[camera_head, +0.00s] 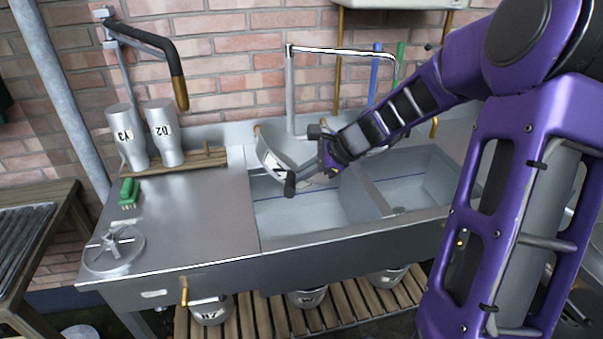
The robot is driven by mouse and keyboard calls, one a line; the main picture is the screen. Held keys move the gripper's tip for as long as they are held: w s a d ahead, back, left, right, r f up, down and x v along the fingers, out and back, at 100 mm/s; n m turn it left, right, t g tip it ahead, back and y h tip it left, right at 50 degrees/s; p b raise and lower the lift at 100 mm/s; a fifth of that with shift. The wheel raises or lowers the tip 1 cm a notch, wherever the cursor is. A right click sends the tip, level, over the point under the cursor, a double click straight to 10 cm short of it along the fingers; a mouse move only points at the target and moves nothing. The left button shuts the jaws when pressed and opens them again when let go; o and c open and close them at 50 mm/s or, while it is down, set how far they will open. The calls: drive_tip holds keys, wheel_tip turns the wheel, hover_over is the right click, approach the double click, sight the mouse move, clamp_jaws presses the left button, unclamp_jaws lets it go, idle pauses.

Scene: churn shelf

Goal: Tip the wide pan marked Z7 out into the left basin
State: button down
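The wide pan (268,157) is a grey metal vessel with a dark mark on its side, only partly readable, turned sideways. It is tilted, above the back left part of the left basin (290,226). My gripper (318,172) is at the pan's right side and appears shut on it; the fingers are small and partly hidden. A dark stub (290,184) shows at the pan's lower edge; I cannot tell if it is a handle. The pan's inside is mostly hidden. The basin floor shows pale, with a blue line along its wall.
The right basin (428,190) lies beyond a divider. Two labelled churns (163,133) stand on a wooden rack at the back left. A tap (291,90) rises behind the basins. A green brush (129,193) and a round metal piece (114,249) lie on the drainboard. Several pails stand below.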

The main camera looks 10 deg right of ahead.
drive_tip(key=shift+a+r+n+h+p, duration=0.35)
drive_tip(key=shift+h+p, duration=0.4)
drive_tip(key=shift+h, duration=0.35)
drive_tip(key=shift+a+f+h+p, duration=0.15)
drive_tip(key=shift+h+p, duration=0.75)
drive_tip(key=shift+p, duration=0.35)
drive_tip(key=shift+a+f+n+h+p, duration=0.1)
drive_tip(key=shift+f+n+h+p, duration=0.3)
drive_tip(key=shift+h, duration=0.4)
drive_tip(key=shift+a+h, duration=0.1)
drive_tip(key=shift+h, duration=0.6)
drive_tip(key=shift+f, duration=0.1)
